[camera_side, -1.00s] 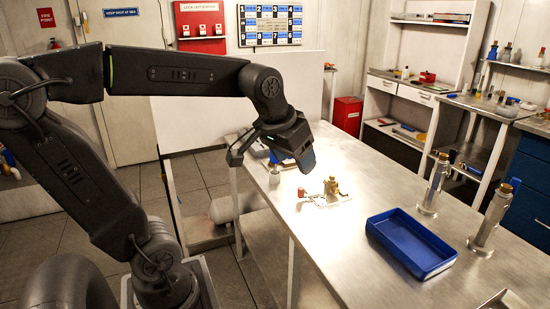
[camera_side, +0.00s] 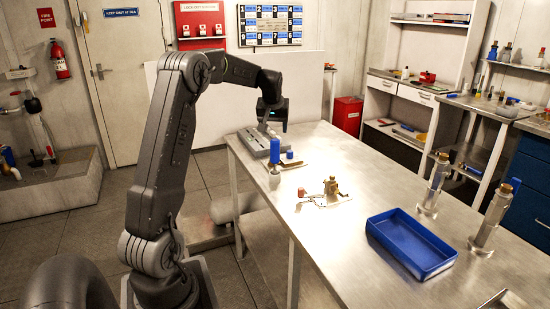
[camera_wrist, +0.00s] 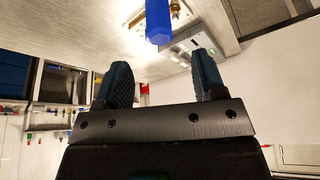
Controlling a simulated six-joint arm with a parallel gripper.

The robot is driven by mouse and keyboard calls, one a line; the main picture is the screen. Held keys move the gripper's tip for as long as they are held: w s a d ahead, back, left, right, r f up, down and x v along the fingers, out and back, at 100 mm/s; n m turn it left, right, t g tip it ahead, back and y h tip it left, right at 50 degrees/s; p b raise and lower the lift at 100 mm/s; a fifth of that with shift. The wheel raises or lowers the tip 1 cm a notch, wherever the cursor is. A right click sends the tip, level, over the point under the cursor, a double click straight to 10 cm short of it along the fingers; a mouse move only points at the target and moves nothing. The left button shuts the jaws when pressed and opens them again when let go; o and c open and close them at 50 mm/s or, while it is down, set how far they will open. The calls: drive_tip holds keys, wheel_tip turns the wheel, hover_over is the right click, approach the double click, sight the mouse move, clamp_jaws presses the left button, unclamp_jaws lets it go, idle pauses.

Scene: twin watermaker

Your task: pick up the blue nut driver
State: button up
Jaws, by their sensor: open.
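My gripper (camera_side: 270,126) is above and behind the handle in the side view. In the wrist view my gripper (camera_wrist: 160,70) has its two dark fingers apart with nothing between them. The driver's lower end is hidden in the holder.
A grey box (camera_side: 252,142) sits just behind the driver. A brass fitting on a plate (camera_side: 333,194) lies to the right. A blue tray (camera_side: 410,244) and two metal cylinders (camera_side: 432,190) stand farther right. The bench (camera_side: 360,165) is clear behind the fitting.

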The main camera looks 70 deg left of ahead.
sight(275, 142)
drive_tip(key=x, duration=0.4)
drive_tip(key=shift+f, duration=0.2)
drive_tip(key=shift+d+x, duration=0.15)
drive_tip(key=shift+x, duration=1.15)
drive_tip(key=shift+d+x, duration=0.15)
drive_tip(key=shift+x, duration=1.15)
drive_tip(key=shift+s+f, duration=0.2)
drive_tip(key=shift+c, duration=0.4)
drive_tip(key=c, duration=0.9)
drive_tip(key=shift+r, duration=0.1)
